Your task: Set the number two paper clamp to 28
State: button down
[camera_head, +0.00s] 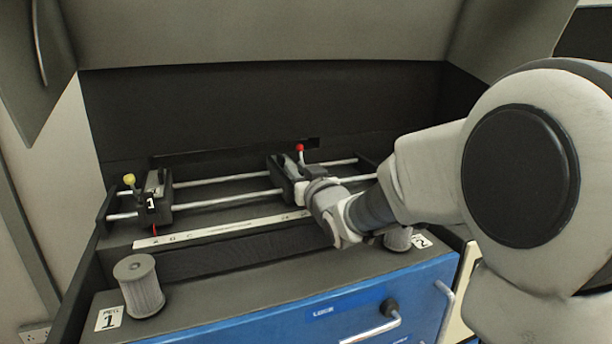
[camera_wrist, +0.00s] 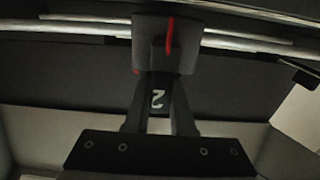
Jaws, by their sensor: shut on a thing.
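The number two paper clamp (camera_head: 281,179) is a dark block on two metal rails, with a red-knobbed lever (camera_head: 299,148) on top. In the wrist view the clamp (camera_wrist: 146,58) shows a red pointer line (camera_wrist: 170,36) and a white "2" upside down. My gripper (camera_wrist: 159,82) is shut on the front part of this clamp, one finger on each side of the "2". In the head view my gripper (camera_head: 309,190) reaches the clamp from the right. The white scale strip (camera_head: 215,233) lies in front of the rails; my gripper hides its right part, and its numbers are too small to read.
Another clamp (camera_head: 157,198), marked 1, with a yellow-knobbed lever, sits at the left of the rails (camera_head: 228,201). A ribbed grey peg (camera_head: 139,287) stands front left, a second peg (camera_head: 398,239) front right behind my arm. Blue drawer fronts (camera_head: 300,310) are below. The rails between the clamps are clear.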

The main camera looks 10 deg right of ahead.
jog(key=shift+a, duration=0.4)
jog(key=c, duration=0.8)
grip_release()
jog(key=shift+d, duration=0.1)
jog(key=shift+o, duration=0.2)
jog(key=shift+s, duration=0.15)
